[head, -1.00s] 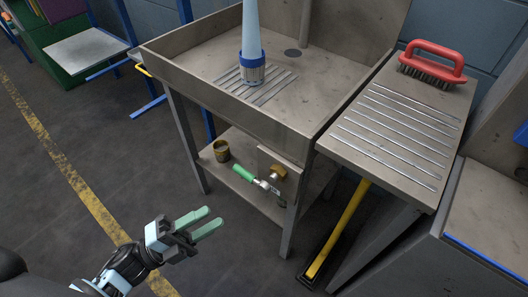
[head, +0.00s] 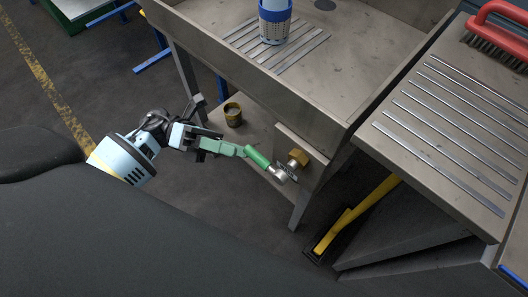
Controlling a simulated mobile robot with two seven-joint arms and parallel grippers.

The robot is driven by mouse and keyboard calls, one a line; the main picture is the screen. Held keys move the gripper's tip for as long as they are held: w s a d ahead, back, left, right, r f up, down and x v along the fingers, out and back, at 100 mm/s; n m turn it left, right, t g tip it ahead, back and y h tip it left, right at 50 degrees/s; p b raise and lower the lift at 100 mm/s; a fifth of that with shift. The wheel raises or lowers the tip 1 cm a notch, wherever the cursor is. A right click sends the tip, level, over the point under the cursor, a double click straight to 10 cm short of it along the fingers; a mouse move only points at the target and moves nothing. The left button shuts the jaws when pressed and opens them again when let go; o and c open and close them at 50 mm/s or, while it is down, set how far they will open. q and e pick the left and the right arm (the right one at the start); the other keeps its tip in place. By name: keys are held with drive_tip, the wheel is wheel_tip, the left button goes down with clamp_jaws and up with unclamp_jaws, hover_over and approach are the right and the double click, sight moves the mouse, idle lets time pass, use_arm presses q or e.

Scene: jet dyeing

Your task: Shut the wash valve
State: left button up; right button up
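The wash valve is on a plate under the front of the steel sink. Its green lever handle (head: 257,157) slants up and left from a silver valve body (head: 279,174), with a brass fitting (head: 298,158) beside it. My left gripper (head: 238,150) reaches in from the left, its pale green fingers at the free end of the handle. The fingers overlap each other in this view, so I cannot tell whether they are closed on the handle or only beside it. My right gripper is out of view.
A brass-coloured cup (head: 233,114) stands on the lower shelf behind my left gripper. The sink (head: 310,75) overhangs the valve. A yellow-handled tool (head: 355,218) leans to the right, near a sink leg (head: 300,206). A red brush (head: 502,30) lies on the ribbed board (head: 440,125).

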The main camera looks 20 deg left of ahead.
sight(263, 157)
use_arm(q)
drive_tip(key=x, duration=0.7)
drive_tip(key=shift+d+p, duration=0.2)
drive_tip(key=shift+p, duration=0.15)
drive_tip(key=shift+c, duration=0.3)
clamp_jaws()
